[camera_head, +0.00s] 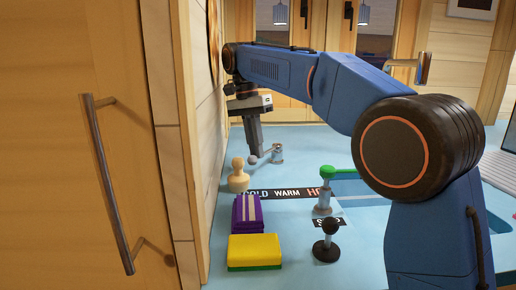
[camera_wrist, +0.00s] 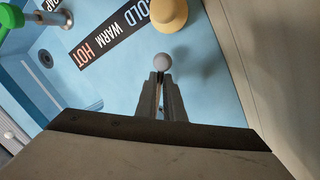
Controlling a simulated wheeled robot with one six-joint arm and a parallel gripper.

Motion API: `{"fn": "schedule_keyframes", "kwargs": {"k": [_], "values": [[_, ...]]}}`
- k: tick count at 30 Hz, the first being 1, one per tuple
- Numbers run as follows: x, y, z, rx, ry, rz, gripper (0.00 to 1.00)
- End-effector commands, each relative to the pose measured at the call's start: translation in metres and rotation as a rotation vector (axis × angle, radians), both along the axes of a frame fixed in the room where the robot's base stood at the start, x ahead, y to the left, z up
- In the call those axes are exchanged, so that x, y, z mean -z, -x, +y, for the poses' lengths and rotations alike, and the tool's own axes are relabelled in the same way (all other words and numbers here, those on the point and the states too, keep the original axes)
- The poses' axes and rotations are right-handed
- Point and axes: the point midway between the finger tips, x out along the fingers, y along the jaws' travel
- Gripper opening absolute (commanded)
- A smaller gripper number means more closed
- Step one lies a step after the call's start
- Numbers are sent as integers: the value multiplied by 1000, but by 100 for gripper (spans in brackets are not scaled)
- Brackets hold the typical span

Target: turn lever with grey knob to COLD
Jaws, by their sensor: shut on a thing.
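The lever's grey knob (camera_head: 253,160) is at the left end of its short arm, left of its metal post (camera_head: 277,153). It is roughly behind the COLD end of the label strip (camera_head: 285,193), which reads COLD, WARM, HOT. My gripper (camera_head: 253,156) reaches down to the knob from above. In the wrist view my gripper (camera_wrist: 160,85) has its fingers close together at the grey knob (camera_wrist: 162,60), which shows at their tips. The fingers hide the lever's arm. The strip also shows in the wrist view (camera_wrist: 110,37).
A cream wooden piece (camera_head: 238,180) stands close left of the strip. A wooden wall closes the left side.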

Motion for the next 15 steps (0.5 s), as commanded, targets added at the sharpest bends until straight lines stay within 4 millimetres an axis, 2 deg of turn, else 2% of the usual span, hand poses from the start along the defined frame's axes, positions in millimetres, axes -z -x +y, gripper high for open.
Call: {"fn": "schedule_keyframes", "kwargs": {"k": [15], "values": [[0,0,2,44,-3,1,0]]}}
